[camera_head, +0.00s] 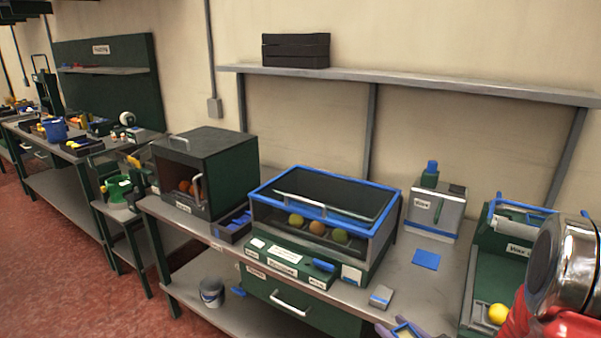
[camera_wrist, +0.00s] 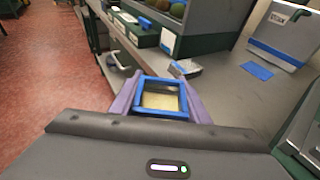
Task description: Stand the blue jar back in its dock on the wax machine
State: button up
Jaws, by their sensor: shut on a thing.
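My gripper (camera_wrist: 162,84) has its two purple fingers on either side of a square blue-rimmed thing (camera_wrist: 160,101) with a pale yellow middle, and is shut on it. I cannot tell from its top whether it is the blue jar. It shows partly at the bottom of the head view (camera_head: 405,331), in front of the bench. A grey machine (camera_head: 436,212) with a small label stands at the back of the bench, with a small blue-topped piece (camera_head: 431,172) on top. A green roller machine (camera_head: 484,262) stands at the right, partly hidden by my arm.
A blue-framed sorting box (camera_head: 258,215) with several fruits stands mid-bench, left of the grey machine. A blue square (camera_head: 426,259) and a small grey block (camera_head: 381,297) lie on the bench (camera_head: 405,283).

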jog(key=w+a+f+n+y, duration=0.1)
jog(key=a+f, duration=0.3)
jog(key=a, duration=0.4)
jog(key=shift+w+g, duration=0.4)
jog(key=shift+w, duration=0.5)
jog(key=shift+a, duration=0.1)
